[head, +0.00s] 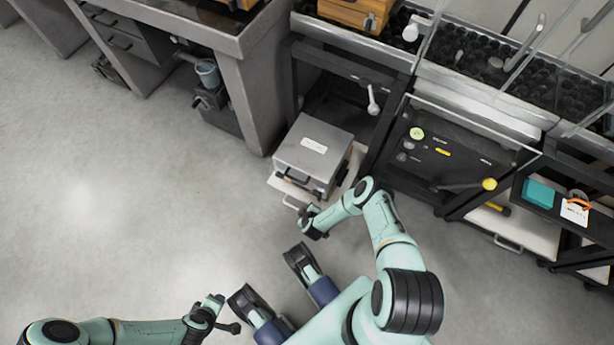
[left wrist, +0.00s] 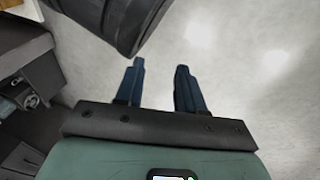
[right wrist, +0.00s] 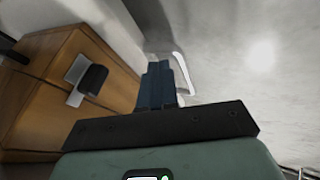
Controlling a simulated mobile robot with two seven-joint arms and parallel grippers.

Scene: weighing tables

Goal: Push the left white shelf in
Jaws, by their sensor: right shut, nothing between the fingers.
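The left white shelf (head: 279,184) sticks out from under the bench in the head view. A grey metal box (head: 315,150) stands on it and hides much of its top. The shelf's pale handle (head: 291,203) is at its front edge, and a pale bar-like handle (right wrist: 184,73) shows beyond the fingers in the right wrist view. My right gripper (head: 307,219) is shut and empty, close to the shelf's front; I cannot tell whether it touches. My left gripper (head: 227,313) is open and empty over the floor, its fingers (left wrist: 158,82) apart.
A brown wooden-looking box side with a dark handle (right wrist: 94,78) is close left of my right fingers. Another white shelf (head: 520,232) is at the right. A grey bench (head: 235,85) with a bin stands left of the shelf. The floor at left is clear.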

